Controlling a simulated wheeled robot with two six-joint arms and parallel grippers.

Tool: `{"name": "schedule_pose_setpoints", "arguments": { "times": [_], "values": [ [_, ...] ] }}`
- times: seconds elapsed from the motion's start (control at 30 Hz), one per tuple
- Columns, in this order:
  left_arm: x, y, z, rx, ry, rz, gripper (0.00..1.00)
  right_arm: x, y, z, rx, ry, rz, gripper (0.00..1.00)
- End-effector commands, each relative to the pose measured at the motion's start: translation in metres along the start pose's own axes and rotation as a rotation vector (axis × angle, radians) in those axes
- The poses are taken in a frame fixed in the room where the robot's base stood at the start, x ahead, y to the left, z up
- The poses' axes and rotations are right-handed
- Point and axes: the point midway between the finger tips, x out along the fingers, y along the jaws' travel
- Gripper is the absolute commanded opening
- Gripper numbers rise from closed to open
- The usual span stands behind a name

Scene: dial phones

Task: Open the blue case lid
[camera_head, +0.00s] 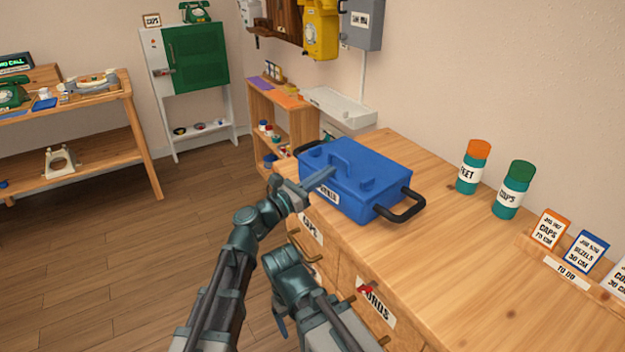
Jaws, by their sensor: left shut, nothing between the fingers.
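The blue case (367,200) sits on the wooden counter, with its lid (372,165) down. A raised blue handle is on the lid, and a black handle (402,206) sticks out at its right end. A white label on the front is partly covered by my gripper. My left gripper (326,177) is shut and empty, its fingers at the case's front upper edge by the lid. I cannot tell whether they touch it. My right gripper is not in view; a link of my other arm shows low in the middle.
The wooden counter (455,255) has drawers below its front edge. An orange-capped jar (473,168), a green-capped jar (513,190) and small signs stand along its back right. The counter right of the case is clear. A low shelf (283,108) stands behind.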

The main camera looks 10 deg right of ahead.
Motion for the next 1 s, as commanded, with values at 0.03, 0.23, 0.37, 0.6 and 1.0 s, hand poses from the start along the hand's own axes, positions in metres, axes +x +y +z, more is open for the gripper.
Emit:
{"name": "schedule_pose_setpoints", "arguments": {
  "times": [0.03,0.23,0.37,0.6,1.0],
  "values": [
    [0.007,0.001,0.001,0.0,0.0,-0.001,0.0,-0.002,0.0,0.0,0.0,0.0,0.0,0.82],
    [0.018,0.0,0.0,0.0,0.0,0.001,0.0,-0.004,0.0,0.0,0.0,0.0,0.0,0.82],
    [0.019,0.0,0.0,0.0,0.0,0.001,0.0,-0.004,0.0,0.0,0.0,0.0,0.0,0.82],
    [0.018,0.0,0.0,0.001,0.001,0.001,0.0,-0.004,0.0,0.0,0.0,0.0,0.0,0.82],
    [0.029,0.0,0.026,0.0,0.094,-0.004,0.0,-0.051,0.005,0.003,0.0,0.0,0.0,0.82]
  ]
}}
